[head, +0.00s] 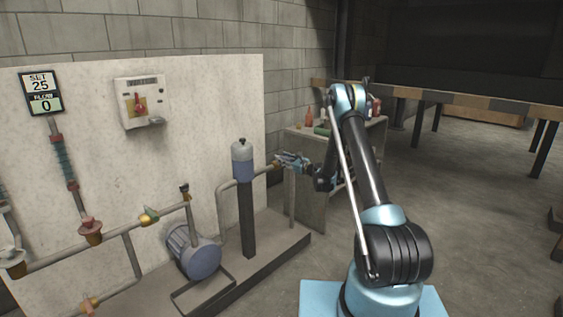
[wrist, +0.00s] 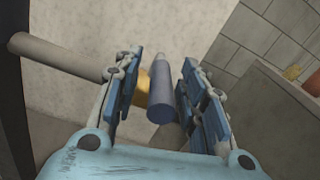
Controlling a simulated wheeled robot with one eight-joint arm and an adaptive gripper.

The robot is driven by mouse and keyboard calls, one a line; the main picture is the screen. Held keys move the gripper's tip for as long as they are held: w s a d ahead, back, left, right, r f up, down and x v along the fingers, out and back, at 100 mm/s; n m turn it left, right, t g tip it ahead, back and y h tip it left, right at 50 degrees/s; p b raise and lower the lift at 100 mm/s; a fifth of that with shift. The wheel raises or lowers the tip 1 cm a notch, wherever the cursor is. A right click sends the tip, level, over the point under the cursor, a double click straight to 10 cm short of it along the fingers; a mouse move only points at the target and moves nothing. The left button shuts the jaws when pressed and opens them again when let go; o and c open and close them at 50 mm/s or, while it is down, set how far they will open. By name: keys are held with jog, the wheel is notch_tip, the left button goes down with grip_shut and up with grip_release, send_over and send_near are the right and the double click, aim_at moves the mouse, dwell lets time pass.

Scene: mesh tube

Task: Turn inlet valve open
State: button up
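In the wrist view a blue-grey handle (wrist: 162,92) stands between the two blue-padded fingers of my gripper (wrist: 159,75). A brass valve body (wrist: 142,88) shows behind it, partly hidden by the left finger, at the end of a grey pipe (wrist: 60,57). The fingers are apart, with a gap to the handle on the left and a narrow one on the right. In the head view my gripper (head: 287,160) is at the brass fitting (head: 275,165) at the pipe's right end; the handle cannot be made out there. I take this as the inlet valve.
A panel display (head: 41,92) reads SET 25 and 0 below. A control box (head: 140,103) with a red knob hangs beside it. A pump motor (head: 193,251) and a blue-topped post (head: 244,180) stand left of my gripper. A shelf unit (head: 312,205) with bottles stands close behind it.

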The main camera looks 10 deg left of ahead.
jog(key=shift+x, duration=1.3)
jog(key=shift+d, duration=0.1)
grip_shut()
